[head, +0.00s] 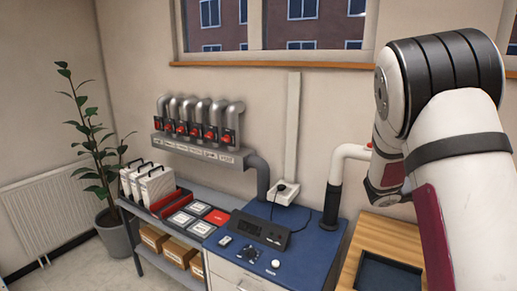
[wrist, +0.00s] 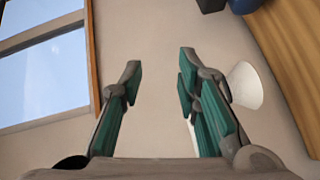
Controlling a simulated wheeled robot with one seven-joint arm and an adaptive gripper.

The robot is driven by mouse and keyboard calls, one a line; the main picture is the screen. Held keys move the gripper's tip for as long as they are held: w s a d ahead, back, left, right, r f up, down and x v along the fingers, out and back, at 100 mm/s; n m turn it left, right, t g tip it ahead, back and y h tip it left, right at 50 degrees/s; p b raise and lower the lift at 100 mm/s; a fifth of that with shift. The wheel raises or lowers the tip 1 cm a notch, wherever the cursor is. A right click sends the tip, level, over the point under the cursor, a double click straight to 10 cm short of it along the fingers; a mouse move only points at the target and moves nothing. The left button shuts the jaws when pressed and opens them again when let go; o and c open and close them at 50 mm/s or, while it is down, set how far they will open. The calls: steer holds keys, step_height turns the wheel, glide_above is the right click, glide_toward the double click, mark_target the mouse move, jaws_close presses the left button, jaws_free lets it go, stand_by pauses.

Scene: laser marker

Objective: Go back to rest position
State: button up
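My gripper (wrist: 160,82) is open in the wrist view, with its two green-padded fingers well apart and nothing between them. Behind the fingers the wrist view shows bare wall. In the head view my arm fills the right side and hides my gripper.
A blue-topped bench (head: 308,250) carries a dark control box (head: 260,230). A wooden surface (head: 395,237) with a dark tray (head: 388,274) lies under my arm. A shelf (head: 155,225) with white cases (head: 155,185) stands left, beside a plant (head: 100,150). A window (wrist: 45,70) is at the wrist view's left.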

steer(key=s+a+r+m+g+y, duration=0.1)
steer(key=s+a+r+m+y, duration=0.1)
steer(key=s+a+y, duration=0.9)
steer(key=s+a+n+t+y, duration=0.1)
steer(key=s+a, duration=0.3)
steer(key=a, duration=0.4)
steer(key=s+a+r+n+t+y, duration=0.1)
steer(key=s+a+t+y, duration=0.1)
steer(key=s+a, duration=0.3)
steer(key=s+a+n+t+y, duration=0.1)
steer(key=s+a, duration=0.3)
steer(key=a, duration=0.8)
steer(key=shift+s+a+r+n+t+y+b, duration=0.2)
steer(key=shift+s+r+n+t+y+b, duration=0.15)
steer(key=shift+t+y, duration=0.4)
steer(key=shift+d, duration=0.1)
